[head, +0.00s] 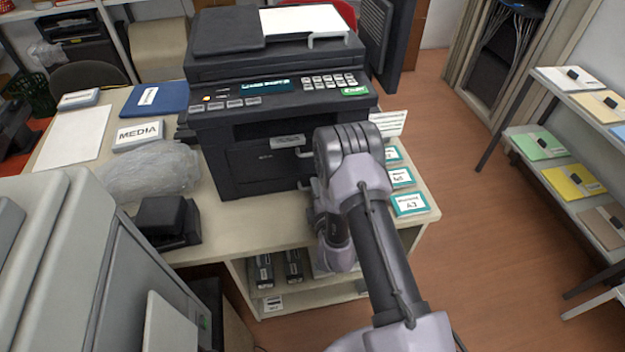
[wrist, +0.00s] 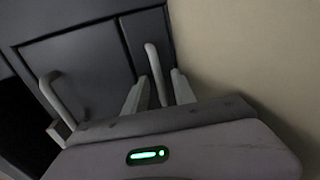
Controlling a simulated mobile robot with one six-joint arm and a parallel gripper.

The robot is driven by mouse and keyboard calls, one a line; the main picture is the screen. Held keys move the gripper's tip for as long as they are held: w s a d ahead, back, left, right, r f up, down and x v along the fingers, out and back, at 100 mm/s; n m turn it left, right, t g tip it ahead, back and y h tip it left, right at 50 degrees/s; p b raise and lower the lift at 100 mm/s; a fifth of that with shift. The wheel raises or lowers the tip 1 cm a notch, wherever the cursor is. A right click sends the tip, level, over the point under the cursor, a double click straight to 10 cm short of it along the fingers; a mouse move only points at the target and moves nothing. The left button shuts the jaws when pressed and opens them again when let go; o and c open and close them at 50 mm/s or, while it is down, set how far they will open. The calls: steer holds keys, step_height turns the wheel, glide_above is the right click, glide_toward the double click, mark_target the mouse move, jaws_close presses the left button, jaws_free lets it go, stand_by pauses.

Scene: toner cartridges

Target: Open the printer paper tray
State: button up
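The black printer (head: 262,150) stands on the table, with its front facing me. Pale bar handles show on its front, an upper handle (head: 304,154) and a lower one (head: 304,185) partly covered by my arm. In the wrist view, one curved handle (wrist: 156,72) reaches between the two fingers of my gripper (wrist: 160,88), and another handle (wrist: 60,100) is to the left. The fingers are apart, one on each side of the handle; I cannot tell whether they touch it. The tray front looks flush with the printer. In the head view my arm hides the gripper.
A black device (head: 168,222) and a clear plastic bag (head: 150,172) lie left of the printer. Labelled cards (head: 410,204) lie to its right. A grey machine (head: 60,250) fills the lower left. The floor (head: 480,230) to the right is open up to the shelves.

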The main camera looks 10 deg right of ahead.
steer(key=shift+s, duration=0.1)
jaws_close()
stand_by(1.4)
